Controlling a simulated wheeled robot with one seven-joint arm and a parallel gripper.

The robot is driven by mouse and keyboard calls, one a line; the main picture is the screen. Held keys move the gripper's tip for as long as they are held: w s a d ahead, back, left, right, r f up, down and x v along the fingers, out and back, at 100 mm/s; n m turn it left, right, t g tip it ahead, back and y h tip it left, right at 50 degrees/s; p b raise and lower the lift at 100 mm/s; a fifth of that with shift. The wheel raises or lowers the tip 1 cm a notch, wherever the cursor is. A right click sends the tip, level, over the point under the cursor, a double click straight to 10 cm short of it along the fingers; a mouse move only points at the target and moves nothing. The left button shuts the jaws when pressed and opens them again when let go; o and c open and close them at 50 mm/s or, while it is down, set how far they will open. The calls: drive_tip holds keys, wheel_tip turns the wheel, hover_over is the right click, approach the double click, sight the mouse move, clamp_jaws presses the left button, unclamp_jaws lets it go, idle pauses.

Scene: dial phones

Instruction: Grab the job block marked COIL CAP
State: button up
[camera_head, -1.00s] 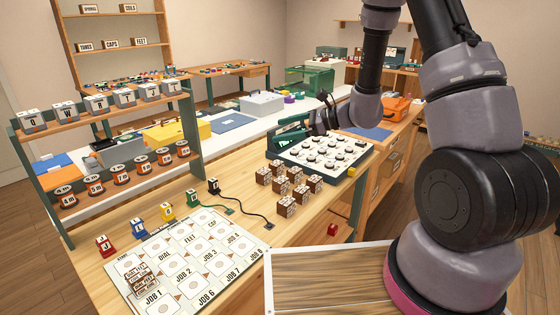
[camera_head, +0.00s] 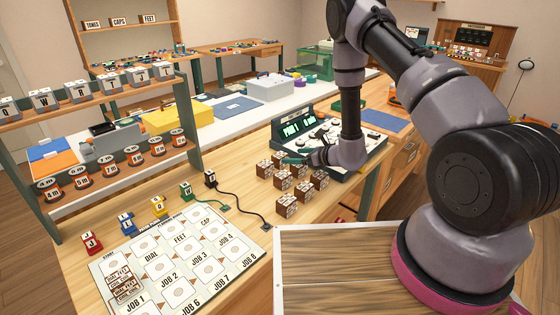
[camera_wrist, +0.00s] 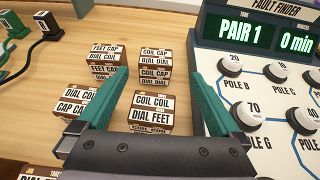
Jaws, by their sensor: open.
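Small brown job blocks with white labels stand in a cluster on the wooden bench. In the wrist view, a block at the top centre (camera_wrist: 155,66) has a COIL CAP line at its top edge, with DIAL DIAL and more lines below. A nearer block (camera_wrist: 152,112) reads COIL COIL and DIAL FEET. To the left are a FEET CAP block (camera_wrist: 107,58) and a DIAL COIL, CAP CAP block (camera_wrist: 76,100). My gripper (camera_wrist: 161,72) is open and empty above the cluster, its green fingers either side of the central blocks in the picture. In the head view my gripper (camera_head: 298,160) partly hides the blocks.
A fault finder panel (camera_head: 318,130) with knobs, its screen reading PAIR 1, stands beside the blocks, close to my right finger in the wrist view. Black and green cables run left of the cluster.

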sight(284, 156)
drive_tip(key=x, duration=0.5)
drive_tip(key=shift+s+a, duration=0.2)
drive_tip(key=shift+a, duration=0.1)
drive_tip(key=shift+c, duration=0.3)
drive_tip(key=c, duration=1.4)
